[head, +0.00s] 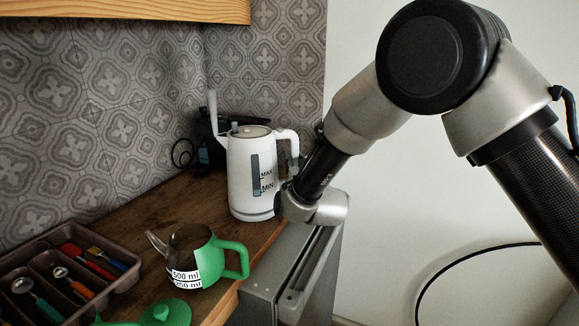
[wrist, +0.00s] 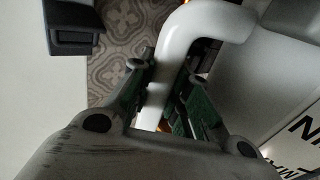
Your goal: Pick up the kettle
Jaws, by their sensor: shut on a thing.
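The white kettle (head: 243,172) stands upright at the back of the wooden counter, with a grey level window marked MAX and MIN. Its handle is on its right side. My gripper (head: 294,167) reaches that handle from the right and is shut on it. In the wrist view the white handle (wrist: 178,45) runs between the two fingers of my gripper (wrist: 165,72). Part of the kettle's body with its lettering (wrist: 285,125) shows at the right there. The head view does not clearly show whether the base touches the counter.
A measuring pot (head: 192,255) with a green handle stands in front of the kettle, a green lid (head: 163,311) nearby. A brown cutlery tray (head: 128,276) is at the front left. A black object (head: 208,150) is behind the kettle. A grey cabinet (head: 262,303) adjoins the counter's right edge.

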